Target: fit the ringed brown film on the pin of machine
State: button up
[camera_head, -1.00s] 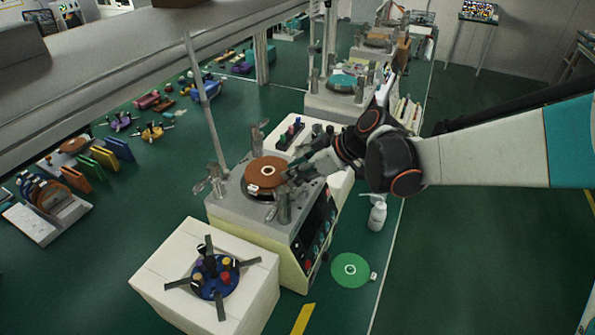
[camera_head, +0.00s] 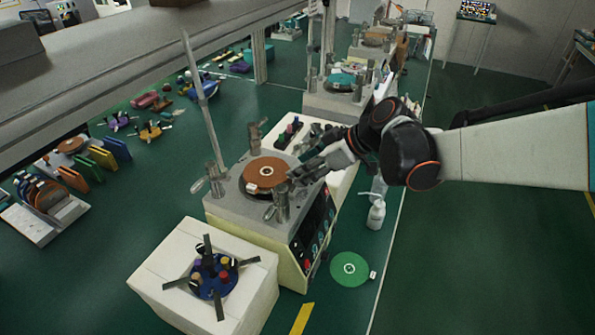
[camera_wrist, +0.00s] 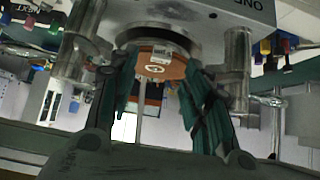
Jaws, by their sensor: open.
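The ringed brown film (camera_head: 258,180) lies as a round disc on top of the near grey machine (camera_head: 228,207). It has a pale ring at its centre and a small white tag at its near edge. Whether the machine's pin passes through the ring cannot be told. My gripper (camera_head: 296,175) is just right of the film, close to its edge. In the wrist view, the brown film (camera_wrist: 174,72) shows between and beyond the open fingers of my gripper (camera_wrist: 160,72), with no clear grip on it.
Metal posts (camera_head: 282,200) stand around the machine's plate close to my gripper. A white block with a blue spoked holder (camera_head: 212,289) stands in front. A green disc (camera_head: 342,277) and a white bottle (camera_head: 376,215) are at the right on the green surface. Another machine (camera_head: 338,104) stands behind.

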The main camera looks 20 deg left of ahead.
jog(key=v, duration=0.8)
jog(key=shift+d+r, duration=0.15)
